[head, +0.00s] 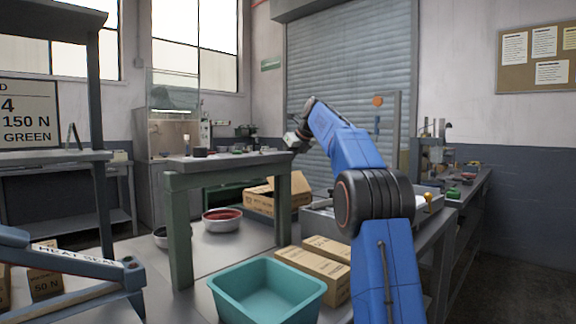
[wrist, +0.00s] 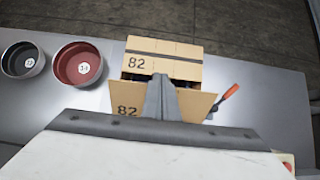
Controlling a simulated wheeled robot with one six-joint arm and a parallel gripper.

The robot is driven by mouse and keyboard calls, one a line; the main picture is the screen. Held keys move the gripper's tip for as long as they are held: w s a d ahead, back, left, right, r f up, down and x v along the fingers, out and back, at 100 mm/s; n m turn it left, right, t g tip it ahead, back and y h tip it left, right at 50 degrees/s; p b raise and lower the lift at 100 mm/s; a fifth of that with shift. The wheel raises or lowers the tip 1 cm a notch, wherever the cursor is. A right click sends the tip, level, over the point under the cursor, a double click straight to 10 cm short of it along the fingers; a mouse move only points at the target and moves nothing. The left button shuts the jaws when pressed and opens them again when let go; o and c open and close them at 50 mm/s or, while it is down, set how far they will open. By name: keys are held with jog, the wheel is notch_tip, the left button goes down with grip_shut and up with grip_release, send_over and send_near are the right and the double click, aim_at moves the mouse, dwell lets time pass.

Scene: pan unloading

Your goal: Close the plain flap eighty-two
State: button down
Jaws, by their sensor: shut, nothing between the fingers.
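The open cardboard box (head: 262,203) stands on the bench in the head view, with flaps raised. In the wrist view, a plain flap marked 82 (wrist: 127,98) stands out on the near side of the box. A striped flap marked 82 (wrist: 175,48) lies on the far side, with a dark band across it. A narrow dark gap into the box shows between them. My gripper (wrist: 160,82) is shut and empty, and its fingers cover the middle of the plain flap. Whether they touch it I cannot tell. My gripper (head: 294,138) is above the bench in the head view.
A red bowl (wrist: 78,65) and a grey bowl (wrist: 22,60) stand left of the box. A tool with an orange handle (wrist: 229,93) lies to its right. A teal bin (head: 266,300) and closed cartons (head: 312,270) are nearer. A green-legged table (head: 178,225) stands left.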

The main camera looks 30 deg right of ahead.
jog(key=w+f, duration=0.1)
jog(key=w+a+f, duration=0.1)
jog(key=w, duration=0.1)
jog(key=shift+w+a+f, duration=0.1)
jog(key=shift+r, duration=0.2)
dwell(1.3)
jog(key=shift+r, duration=0.65)
